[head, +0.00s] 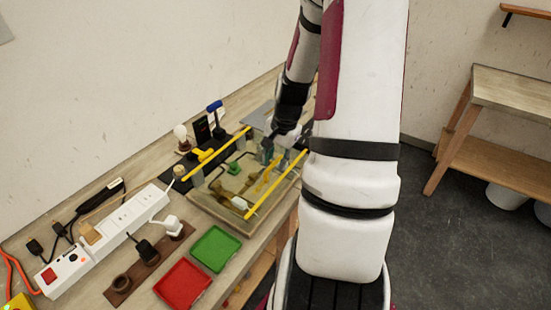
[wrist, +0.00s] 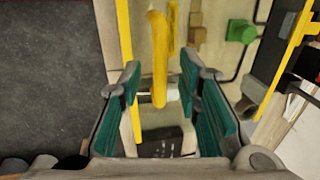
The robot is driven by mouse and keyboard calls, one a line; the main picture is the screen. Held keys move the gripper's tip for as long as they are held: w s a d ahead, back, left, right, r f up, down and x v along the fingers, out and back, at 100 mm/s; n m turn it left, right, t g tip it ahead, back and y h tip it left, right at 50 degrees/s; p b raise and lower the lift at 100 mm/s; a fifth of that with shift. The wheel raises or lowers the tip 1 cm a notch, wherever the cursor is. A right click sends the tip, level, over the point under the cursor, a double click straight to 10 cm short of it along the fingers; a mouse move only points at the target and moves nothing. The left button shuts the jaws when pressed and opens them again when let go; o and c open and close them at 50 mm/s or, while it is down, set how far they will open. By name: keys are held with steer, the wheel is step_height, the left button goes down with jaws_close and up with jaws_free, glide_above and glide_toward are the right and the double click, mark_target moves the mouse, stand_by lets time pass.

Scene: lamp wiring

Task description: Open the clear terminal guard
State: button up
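The wiring board (head: 240,219) lies on the bench with long yellow bars (head: 276,185) along two sides. The clear terminal guard itself is hard to make out; I cannot tell its panel from the board beneath. A curved yellow handle (wrist: 158,50) stands up in the wrist view, with its lower end between my fingertips. My gripper (wrist: 160,85) is open, with teal pads on both sides of the handle and a visible gap to each. In the head view my gripper (head: 270,150) is over the board's far right part, partly hidden by my arm.
A white power strip (head: 126,216), a red tray (head: 183,284) and a green tray (head: 215,248) lie left of and nearer than the board. A bulb (head: 180,132) and a blue-handled tool (head: 215,107) stand behind it. A green block (wrist: 241,31) sits on the board.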

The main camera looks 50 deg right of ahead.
jaws_close()
